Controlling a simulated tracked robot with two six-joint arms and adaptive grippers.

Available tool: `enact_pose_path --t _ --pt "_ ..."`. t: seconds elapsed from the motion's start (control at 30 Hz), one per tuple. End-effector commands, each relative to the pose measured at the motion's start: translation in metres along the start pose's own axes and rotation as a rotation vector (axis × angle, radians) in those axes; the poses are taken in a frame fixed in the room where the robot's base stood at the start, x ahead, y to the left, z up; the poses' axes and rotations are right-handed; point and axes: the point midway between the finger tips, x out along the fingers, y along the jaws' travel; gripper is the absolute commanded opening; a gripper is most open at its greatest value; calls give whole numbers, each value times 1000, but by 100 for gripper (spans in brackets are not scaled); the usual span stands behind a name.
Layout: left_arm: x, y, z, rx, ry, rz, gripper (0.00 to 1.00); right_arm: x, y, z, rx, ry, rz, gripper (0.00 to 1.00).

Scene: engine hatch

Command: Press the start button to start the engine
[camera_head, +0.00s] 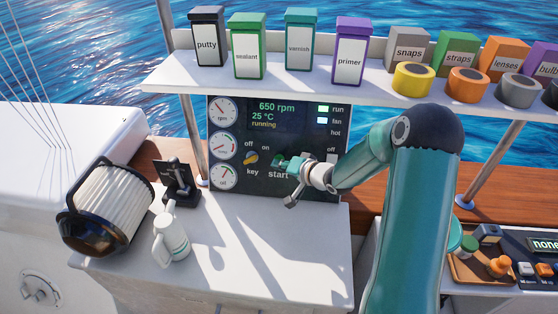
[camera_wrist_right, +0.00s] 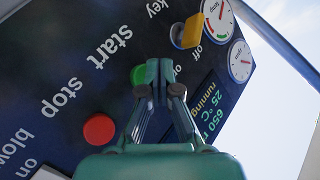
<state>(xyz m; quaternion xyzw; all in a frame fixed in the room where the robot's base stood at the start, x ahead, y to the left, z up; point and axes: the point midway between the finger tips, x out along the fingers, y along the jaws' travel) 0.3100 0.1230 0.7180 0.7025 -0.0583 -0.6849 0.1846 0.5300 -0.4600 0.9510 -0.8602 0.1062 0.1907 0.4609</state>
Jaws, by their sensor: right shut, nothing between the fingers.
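The dark engine panel (camera_head: 232,181) stands upright under the shelf. Its display (camera_head: 277,115) reads 650 rpm, 25 °C and "running". The green start button (camera_wrist_right: 139,74) shows beside my gripper in the wrist view, partly covered by it. My right gripper (camera_head: 284,163) is shut and empty, its tips at the start button just above the word "start"; whether they touch it I cannot tell. It also shows in the wrist view (camera_wrist_right: 162,70). The yellow key switch (camera_head: 251,157) is left of the gripper. The red stop button (camera_wrist_right: 99,129) is hidden by my arm in the head view.
Several labelled boxes and tape rolls stand on the shelf (camera_head: 270,84) above the panel. A small control box (camera_head: 538,264) is at the right.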

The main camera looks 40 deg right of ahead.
Motion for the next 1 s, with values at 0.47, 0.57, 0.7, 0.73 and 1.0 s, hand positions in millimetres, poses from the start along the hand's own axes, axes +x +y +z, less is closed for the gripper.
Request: enact_pose_path --t 0.47,0.57,0.7,0.73,1.0 --pt "0 0 0 0 0 0 40 -28 -21 20 0 0 -2 0" --pt "0 0 0 0 0 0 40 -32 -24 23 0 1 -1 0" --pt "0 0 0 0 0 0 40 -35 -26 25 -1 1 -1 0" --pt "0 0 0 0 0 0 40 -35 -26 25 -1 1 -1 0" --pt "0 0 0 0 0 0 40 -35 -25 25 0 0 0 0"
